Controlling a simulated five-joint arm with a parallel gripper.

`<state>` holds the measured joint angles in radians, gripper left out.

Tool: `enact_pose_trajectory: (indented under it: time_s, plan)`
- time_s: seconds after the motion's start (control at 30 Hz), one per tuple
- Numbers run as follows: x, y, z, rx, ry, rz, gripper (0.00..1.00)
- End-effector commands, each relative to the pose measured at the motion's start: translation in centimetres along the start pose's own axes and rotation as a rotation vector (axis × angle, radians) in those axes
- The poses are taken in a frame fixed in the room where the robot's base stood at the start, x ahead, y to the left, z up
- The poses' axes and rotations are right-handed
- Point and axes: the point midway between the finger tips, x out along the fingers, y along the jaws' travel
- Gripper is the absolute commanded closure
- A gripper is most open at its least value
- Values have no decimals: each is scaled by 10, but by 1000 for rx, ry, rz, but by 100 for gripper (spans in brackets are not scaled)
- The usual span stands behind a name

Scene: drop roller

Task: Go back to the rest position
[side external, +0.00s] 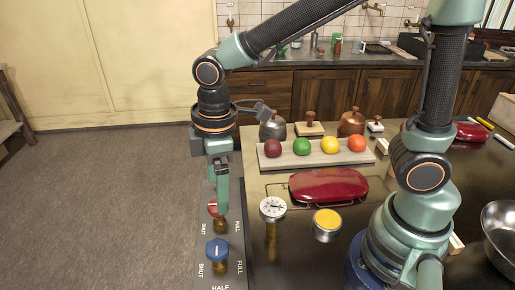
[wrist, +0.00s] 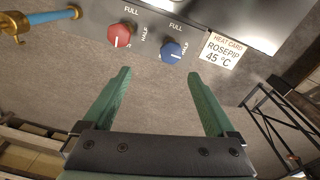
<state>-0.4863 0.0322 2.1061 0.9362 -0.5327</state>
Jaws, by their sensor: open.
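The blue knob (side external: 217,249) is fully visible in the side view, nearer the camera. Each knob has a white pointer line and printed dial labels.
A dark red roller-like body (side external: 328,186) lies on the counter near a dial gauge (side external: 272,208) and a yellow-topped pot (side external: 327,224). A heat card (wrist: 221,49) reads 45 °C. Floor (side external: 100,210) left of the counter is clear.

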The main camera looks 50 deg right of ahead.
Motion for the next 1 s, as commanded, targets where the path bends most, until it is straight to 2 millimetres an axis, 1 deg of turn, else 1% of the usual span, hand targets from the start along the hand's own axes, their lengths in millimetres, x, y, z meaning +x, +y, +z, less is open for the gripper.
enact_pose_trajectory:
  time_s: [0.03,0.2,0.4,0.5,0.6,0.7,0.8,1.0]
  plan:
    - [-13,11,11,82,33,23,9]
    - [-47,39,54,374,136,94,9]
    - [-75,58,106,704,260,176,9]
    - [-84,63,126,834,312,209,9]
    - [-89,65,140,926,350,232,9]
    - [-91,66,148,978,371,244,9]
    - [-92,66,151,999,379,248,9]
    - [-92,66,151,998,379,248,9]
